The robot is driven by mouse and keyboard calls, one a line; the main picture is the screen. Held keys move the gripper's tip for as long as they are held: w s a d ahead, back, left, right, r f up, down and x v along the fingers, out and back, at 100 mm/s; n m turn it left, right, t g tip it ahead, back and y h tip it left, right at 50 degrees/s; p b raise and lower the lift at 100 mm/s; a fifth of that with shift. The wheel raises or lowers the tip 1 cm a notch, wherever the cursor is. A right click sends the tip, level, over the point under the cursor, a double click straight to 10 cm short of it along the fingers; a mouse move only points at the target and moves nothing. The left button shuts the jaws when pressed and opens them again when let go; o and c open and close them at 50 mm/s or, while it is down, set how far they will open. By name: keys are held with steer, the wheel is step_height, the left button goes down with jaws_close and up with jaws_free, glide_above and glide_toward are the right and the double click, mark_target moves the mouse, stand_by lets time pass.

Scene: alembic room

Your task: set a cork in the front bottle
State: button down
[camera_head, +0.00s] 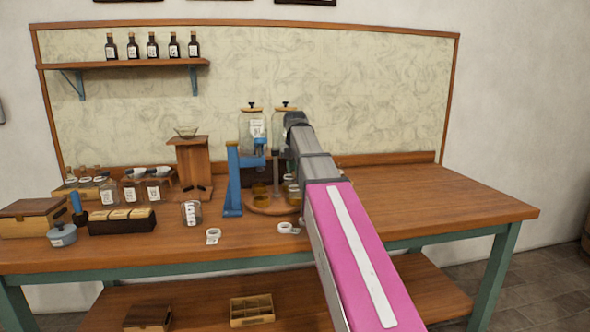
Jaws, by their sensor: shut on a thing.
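My arm reaches in from the lower right, and its far end stands in front of the round wooden board (265,209) beside the blue stand (233,185). My gripper cannot be made out behind the arm, so what it holds is hidden. Amber-coloured vessels, one of them an amber vessel (260,192), stand on the board, partly covered by the arm. A small clear labelled jar (191,213) stands alone left of the stand. I cannot tell for sure which vessel is the front bottle. No loose cork is clearly seen.
Two lidded glass jars, one of them a tall jar (252,128), stand behind the stand. Labelled jars (109,193), a dark box with pale packets (122,222) and a wooden box (33,218) fill the left. The right tabletop (430,200) is clear.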

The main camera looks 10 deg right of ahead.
stand_by(0.3)
steer(key=c, duration=0.5)
jaws_free()
steer(key=shift+r, duration=0.15)
steer(key=shift+r, duration=3.35)
